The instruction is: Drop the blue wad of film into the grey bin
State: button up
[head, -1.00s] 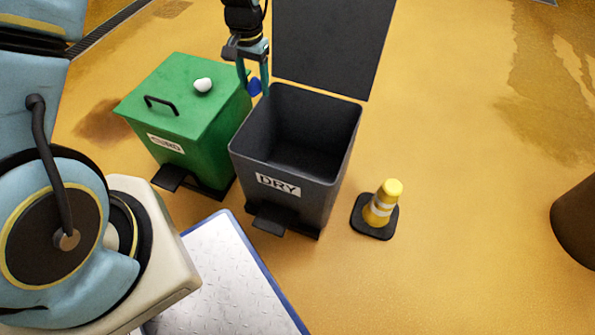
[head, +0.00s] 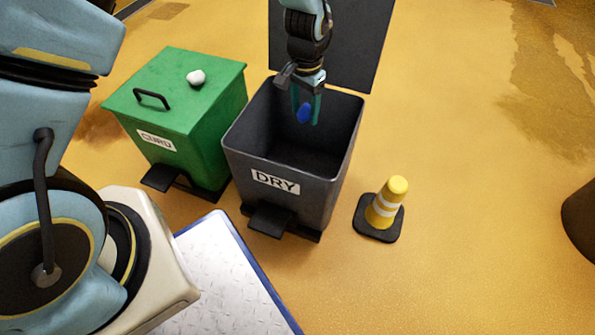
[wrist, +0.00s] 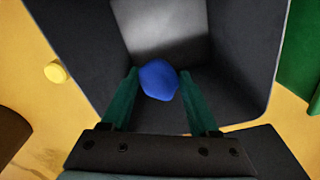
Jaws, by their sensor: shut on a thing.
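The blue wad of film (head: 304,113) is held between the green fingers of my gripper (head: 306,108). In the wrist view the wad (wrist: 158,80) sits between the two fingertips (wrist: 158,82). The grey bin (head: 285,165), marked DRY, stands open with its lid (head: 345,50) raised at the back. My gripper points down over the bin's opening. In the wrist view the inside of the bin (wrist: 236,60) lies beneath the wad, and the bin looks empty.
A green bin (head: 170,95) with a closed lid stands left of the grey bin, with a white lump (head: 196,77) on top. A yellow cone (head: 385,205) stands to the right. A metal plate (head: 220,275) with a blue edge lies in front.

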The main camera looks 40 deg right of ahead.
jog(key=shift+f+b, duration=0.35)
jog(key=shift+f, duration=0.4)
jog(key=shift+r, duration=0.1)
jog(key=o, duration=1.4)
notch_tip(320, 180, up, 11)
jog(key=p, duration=0.3)
